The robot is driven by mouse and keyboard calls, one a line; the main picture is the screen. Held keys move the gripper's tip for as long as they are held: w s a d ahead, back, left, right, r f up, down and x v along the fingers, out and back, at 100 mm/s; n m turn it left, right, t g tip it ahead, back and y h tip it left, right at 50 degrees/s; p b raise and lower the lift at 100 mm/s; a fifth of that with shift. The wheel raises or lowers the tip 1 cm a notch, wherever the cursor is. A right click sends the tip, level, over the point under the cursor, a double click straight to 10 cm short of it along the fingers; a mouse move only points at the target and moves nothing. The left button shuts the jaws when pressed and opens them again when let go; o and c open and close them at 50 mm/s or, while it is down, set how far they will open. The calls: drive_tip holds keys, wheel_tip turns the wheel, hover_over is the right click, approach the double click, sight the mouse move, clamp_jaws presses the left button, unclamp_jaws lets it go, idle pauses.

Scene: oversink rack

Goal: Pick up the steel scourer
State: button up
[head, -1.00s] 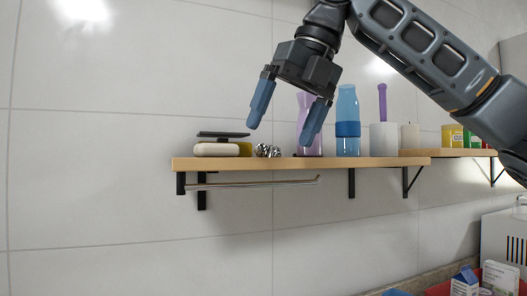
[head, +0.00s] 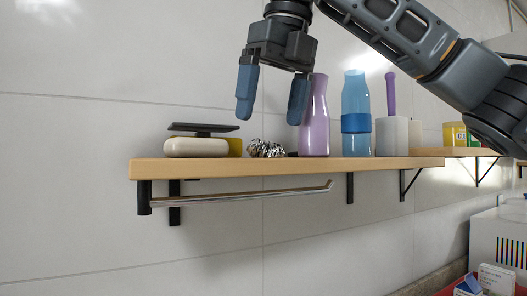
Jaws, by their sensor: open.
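The steel scourer (head: 265,149) is a small, shiny, crinkled silver clump on the wooden shelf (head: 230,168), near its left part. It lies between a yellow item and a purple bottle. My gripper (head: 271,108) is above the scourer, pointing down, with its two blue fingers spread apart. The fingertips are a little higher than the scourer, and nothing is between them. The right finger overlaps the purple bottle in the picture; I cannot tell whether they touch.
Left of the scourer are a pale rounded block (head: 196,147) with a dark flat piece (head: 203,128) above it, and a yellow item (head: 235,147). The purple bottle (head: 315,125), blue bottle (head: 356,105) and grey holder (head: 391,136) stand right. A metal rail (head: 240,197) hangs below the shelf.

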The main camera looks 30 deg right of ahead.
sight(265, 151)
drive_tip(key=x, duration=0.5)
drive_tip(key=shift+w+d, duration=0.1)
drive_tip(key=shift+d, duration=0.05)
drive_tip(key=shift+c, duration=0.3)
drive_tip(key=c, duration=1.1)
